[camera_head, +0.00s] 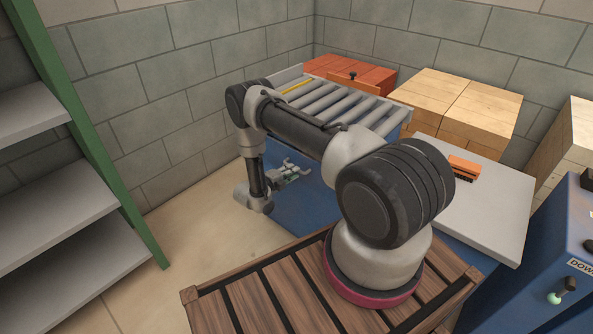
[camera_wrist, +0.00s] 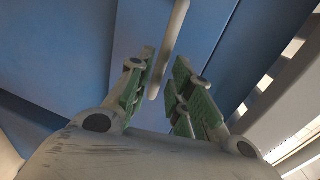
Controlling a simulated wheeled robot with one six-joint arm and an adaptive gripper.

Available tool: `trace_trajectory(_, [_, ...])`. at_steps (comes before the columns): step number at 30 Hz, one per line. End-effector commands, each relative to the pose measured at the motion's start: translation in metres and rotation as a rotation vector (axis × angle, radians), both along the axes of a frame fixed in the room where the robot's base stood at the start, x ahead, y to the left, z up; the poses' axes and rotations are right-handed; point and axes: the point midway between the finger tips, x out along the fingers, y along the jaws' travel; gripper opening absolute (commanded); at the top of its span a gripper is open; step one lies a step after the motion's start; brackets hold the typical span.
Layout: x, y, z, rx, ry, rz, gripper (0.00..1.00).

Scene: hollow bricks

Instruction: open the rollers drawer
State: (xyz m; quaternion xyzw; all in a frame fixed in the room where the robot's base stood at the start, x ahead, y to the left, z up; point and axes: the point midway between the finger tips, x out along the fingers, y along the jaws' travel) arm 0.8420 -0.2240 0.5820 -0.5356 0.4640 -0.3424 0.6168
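The blue cabinet (camera_head: 312,205) stands under a grey roller top (camera_head: 330,103). In the wrist view a blue drawer front (camera_wrist: 140,25) fills much of the picture, with a seam to its right and a pale bar handle (camera_wrist: 172,40) on it. My gripper (camera_wrist: 167,62) has green-padded fingers spread apart, and the handle runs through the gap between them. I see no clear contact, and the drawer looks shut. In the head view my gripper (camera_head: 297,172) is beside the cabinet's blue face. No label is readable there, and my arm hides part of the cabinet.
A green-framed shelf (camera_head: 95,145) stands at the left, with clear floor (camera_head: 190,235) between it and the cabinet. Red bricks (camera_head: 365,75) and pale blocks (camera_head: 460,98) are at the back. A light worktop (camera_head: 490,215) holds an orange brush-like item (camera_head: 464,167).

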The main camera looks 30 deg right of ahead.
Motion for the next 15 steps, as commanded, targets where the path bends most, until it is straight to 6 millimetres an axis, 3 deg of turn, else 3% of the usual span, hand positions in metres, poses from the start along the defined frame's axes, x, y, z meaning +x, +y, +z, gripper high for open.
trace_trajectory(6, [0.009,-0.028,-0.006,0.001,-0.002,-0.003,0.21])
trace_trajectory(15, [0.012,-0.034,-0.008,0.001,-0.002,0.0,0.21])
